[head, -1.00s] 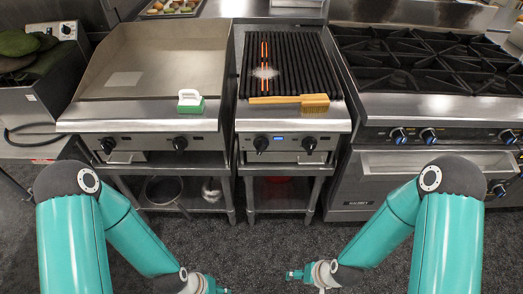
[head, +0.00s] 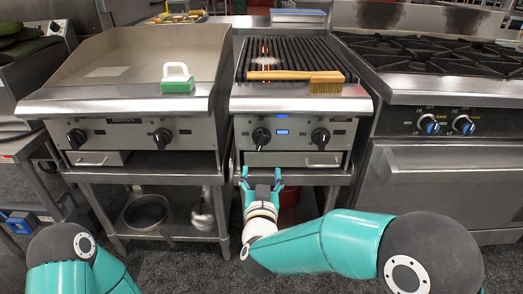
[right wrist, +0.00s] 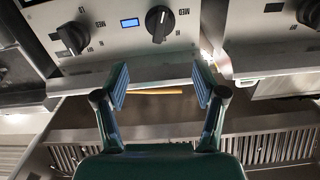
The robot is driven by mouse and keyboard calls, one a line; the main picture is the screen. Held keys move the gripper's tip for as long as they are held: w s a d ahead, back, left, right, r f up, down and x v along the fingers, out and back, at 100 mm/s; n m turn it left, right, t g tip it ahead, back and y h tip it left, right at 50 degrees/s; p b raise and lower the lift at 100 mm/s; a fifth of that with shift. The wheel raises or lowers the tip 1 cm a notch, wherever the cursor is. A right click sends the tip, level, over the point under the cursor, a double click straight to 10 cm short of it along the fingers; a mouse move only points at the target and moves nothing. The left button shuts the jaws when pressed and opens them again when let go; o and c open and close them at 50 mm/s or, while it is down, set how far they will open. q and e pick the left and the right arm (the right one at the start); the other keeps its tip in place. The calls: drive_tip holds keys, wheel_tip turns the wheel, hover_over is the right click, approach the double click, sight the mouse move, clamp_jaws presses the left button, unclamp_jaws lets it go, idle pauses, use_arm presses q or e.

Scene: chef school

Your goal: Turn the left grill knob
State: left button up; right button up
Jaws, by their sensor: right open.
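The grill is the middle unit, with a dark ribbed grate (head: 300,52). The left grill knob (head: 261,137) is black and sits on the steel front panel, left of a small blue display (head: 282,132). In the right wrist view, which appears turned over, this knob (right wrist: 160,22) is at the top middle, beside the lit display (right wrist: 130,22). My right gripper (head: 260,174) is open and empty, just below the left grill knob and apart from it. Its two fingers (right wrist: 161,82) are spread in the wrist view. My left gripper is out of view.
The right grill knob (head: 320,138) is close by. A brush (head: 324,80) lies on the grill's front edge. A griddle (head: 120,98) with a green-and-white scrubber (head: 178,78) stands left, a range (head: 450,88) right. A drawer handle (head: 323,163) protrudes below the panel.

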sight(262, 143)
drive_tip(key=w+b, duration=0.1)
drive_tip(key=w, duration=1.5)
drive_tip(key=shift+w, duration=0.3)
drive_tip(key=shift+c, duration=0.3)
drive_tip(key=c, duration=0.8)
